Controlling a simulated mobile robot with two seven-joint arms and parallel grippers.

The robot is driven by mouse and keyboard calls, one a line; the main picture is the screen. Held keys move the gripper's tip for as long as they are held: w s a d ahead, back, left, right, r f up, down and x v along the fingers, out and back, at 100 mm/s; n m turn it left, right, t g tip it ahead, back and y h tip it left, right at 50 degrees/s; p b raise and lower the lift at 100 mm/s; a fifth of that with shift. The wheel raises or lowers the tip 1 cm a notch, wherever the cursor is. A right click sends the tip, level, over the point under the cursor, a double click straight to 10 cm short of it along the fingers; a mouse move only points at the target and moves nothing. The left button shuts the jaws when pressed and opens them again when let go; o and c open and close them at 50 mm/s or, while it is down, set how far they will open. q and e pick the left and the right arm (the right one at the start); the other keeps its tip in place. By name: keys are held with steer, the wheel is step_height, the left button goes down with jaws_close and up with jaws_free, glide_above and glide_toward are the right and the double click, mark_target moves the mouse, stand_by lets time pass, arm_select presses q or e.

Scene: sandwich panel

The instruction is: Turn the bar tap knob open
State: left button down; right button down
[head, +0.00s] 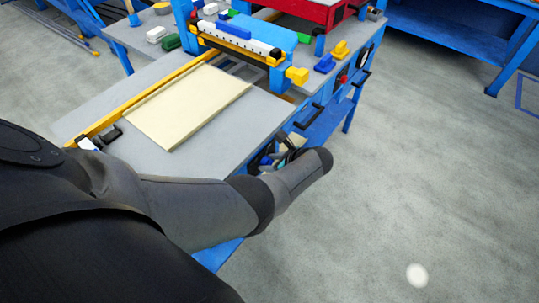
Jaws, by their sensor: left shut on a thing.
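My left arm comes in from the left and reaches across to the front edge of the grey workbench (215,166). My left gripper (284,152) is at that edge, mostly hidden behind my own wrist. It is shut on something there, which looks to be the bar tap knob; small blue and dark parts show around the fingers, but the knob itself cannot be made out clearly. How far the knob is turned cannot be told. My right gripper is not in view.
A pale panel (187,104) lies on the bench beside a yellow rail (140,101). A blue and yellow machine (240,38) stands behind it. A red button (342,79) and black handles (313,115) line the bench's right side. The floor at right is clear.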

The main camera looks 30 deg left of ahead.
arm_select(q)
steer(key=shift+w+a+m+g+b, duration=0.1)
steer(key=shift+m+g+b, duration=0.25)
steer(key=shift+g, duration=0.15)
stand_by(0.3)
steer(key=shift+c, duration=1.7)
jaws_free()
steer(key=p+v, duration=0.6)
steer(key=v, duration=0.9)
steer(key=shift+d+p, duration=0.25)
steer(key=shift+p, duration=0.15)
steer(key=shift+f, duration=0.1)
